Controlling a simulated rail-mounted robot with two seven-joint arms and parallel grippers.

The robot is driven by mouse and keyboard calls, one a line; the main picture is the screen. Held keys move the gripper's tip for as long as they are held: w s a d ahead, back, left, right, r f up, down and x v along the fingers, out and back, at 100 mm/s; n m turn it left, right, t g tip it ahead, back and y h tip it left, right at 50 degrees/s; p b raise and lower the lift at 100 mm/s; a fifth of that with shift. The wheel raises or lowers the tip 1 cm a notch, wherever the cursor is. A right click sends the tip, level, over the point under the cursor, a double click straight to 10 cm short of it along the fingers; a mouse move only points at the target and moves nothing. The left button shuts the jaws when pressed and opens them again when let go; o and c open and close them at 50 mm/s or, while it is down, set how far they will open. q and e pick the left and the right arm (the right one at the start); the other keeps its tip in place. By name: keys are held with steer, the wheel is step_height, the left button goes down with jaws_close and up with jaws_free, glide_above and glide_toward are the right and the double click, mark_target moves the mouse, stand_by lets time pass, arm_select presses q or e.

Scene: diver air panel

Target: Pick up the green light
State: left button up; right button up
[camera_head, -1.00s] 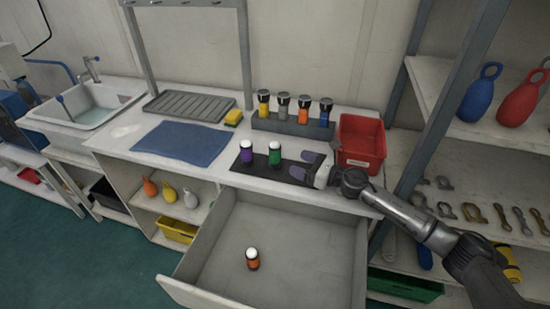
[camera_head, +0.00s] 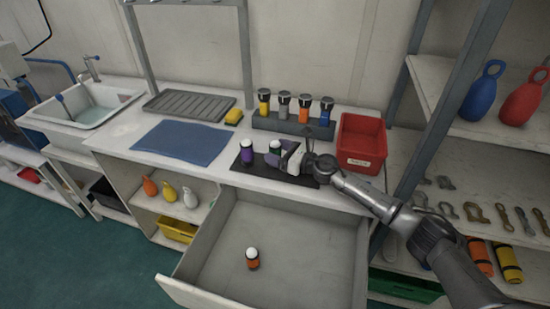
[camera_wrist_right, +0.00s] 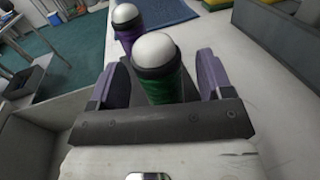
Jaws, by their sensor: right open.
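The green light (camera_head: 274,146) stands upright on a black mat (camera_head: 238,170) on the counter. It has a white domed top. In the right wrist view the green light (camera_wrist_right: 166,72) is between the two fingers of my right gripper (camera_wrist_right: 162,82), with gaps beside it. My right gripper (camera_head: 283,156) is open and hides part of the green light in the head view. A purple light (camera_head: 247,152) stands left of it on the mat; it also shows beyond the green light in the right wrist view (camera_wrist_right: 127,26). My left gripper is not in view.
An open drawer (camera_head: 215,275) holds an orange light (camera_head: 252,258) below the counter. A holder (camera_head: 290,125) with several torches stands behind the mat. A red bin (camera_head: 361,143) is at the right. A blue mat (camera_head: 183,142) lies left.

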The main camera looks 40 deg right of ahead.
steer(key=shift+w+a, duration=0.2)
steer(key=shift+w, duration=0.25)
steer(key=c, duration=1.1)
steer(key=shift+r, duration=0.15)
